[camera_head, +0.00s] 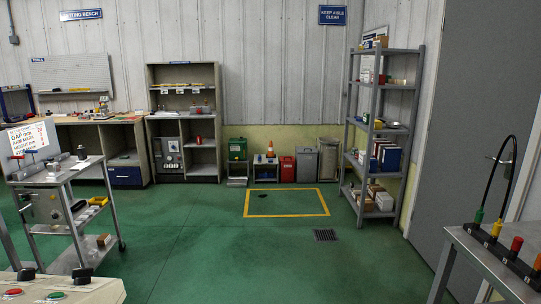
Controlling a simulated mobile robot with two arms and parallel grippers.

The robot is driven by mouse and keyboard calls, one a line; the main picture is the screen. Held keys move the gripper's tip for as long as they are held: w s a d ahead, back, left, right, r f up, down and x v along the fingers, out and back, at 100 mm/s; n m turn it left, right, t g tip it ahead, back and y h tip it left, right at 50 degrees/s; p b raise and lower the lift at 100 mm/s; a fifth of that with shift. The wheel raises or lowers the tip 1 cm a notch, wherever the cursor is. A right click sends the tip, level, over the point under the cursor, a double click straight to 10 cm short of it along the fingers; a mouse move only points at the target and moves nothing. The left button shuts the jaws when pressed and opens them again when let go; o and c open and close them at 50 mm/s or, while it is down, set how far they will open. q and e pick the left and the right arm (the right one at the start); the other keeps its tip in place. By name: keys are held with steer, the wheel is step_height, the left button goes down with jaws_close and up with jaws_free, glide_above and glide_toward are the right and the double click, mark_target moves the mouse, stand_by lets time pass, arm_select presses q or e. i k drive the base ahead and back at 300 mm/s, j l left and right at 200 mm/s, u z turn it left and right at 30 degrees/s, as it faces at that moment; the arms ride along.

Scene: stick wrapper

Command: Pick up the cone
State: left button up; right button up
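A small orange cone with a pale band (270,149) stands upright at the back wall. It appears to rest on top of a low stand (266,161), between a green box and a red container. It is far across the room and small in the head view. A smaller red object (199,140) sits on a shelf of the grey cabinet; its exact shape is too small to tell. Neither of my grippers shows in the head view.
A yellow floor outline (287,215) lies before the cone, with open green floor around it. A grey shelf rack (409,100) stands right of it. A metal cart (70,185) is at left, a bench (480,252) at near right, and a control panel (95,292) at near left.

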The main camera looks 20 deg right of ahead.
mark_target(270, 154)
steer(key=i+l+z, duration=0.3)
steer(key=i, duration=0.2)
steer(key=i+l+z, duration=0.2)
steer(key=i+z, duration=0.15)
steer(key=i, duration=0.2)
steer(key=i+z, duration=0.3)
steer(key=i, duration=5.3)
steer(key=l, duration=0.15)
